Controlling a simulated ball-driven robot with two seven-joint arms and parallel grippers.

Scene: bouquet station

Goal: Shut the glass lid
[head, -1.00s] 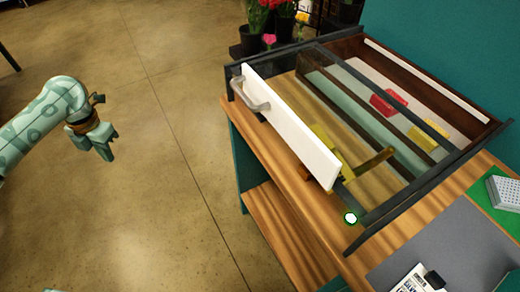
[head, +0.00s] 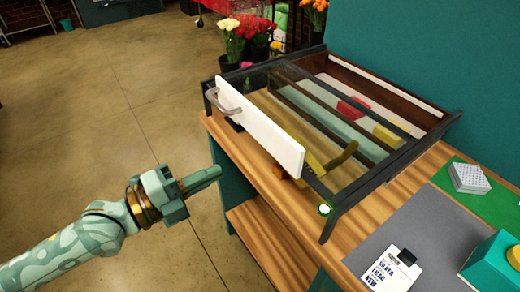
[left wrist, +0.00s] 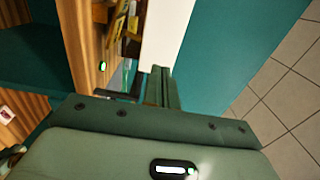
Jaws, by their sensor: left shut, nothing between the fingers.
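The glass lid (head: 345,122) is a clear pane in a dark frame over a wooden display case (head: 452,118). A white front panel (head: 262,132) with a grey handle (head: 221,99) stands along the case's near left side. How far the lid is shut I cannot tell. My left gripper (head: 215,172) is shut and empty, left of the case and apart from the white panel. In the left wrist view its fingers (left wrist: 160,88) point towards the white panel (left wrist: 166,38). My right gripper is out of view.
The case stands on a wooden bench (head: 240,160) against a teal wall (head: 430,50). A red block (head: 352,110) and a yellow block (head: 387,136) lie inside it. Flower pots (head: 238,50) stand behind. Right are a price card (head: 388,272) and a grey mat (head: 415,225). The floor left is clear.

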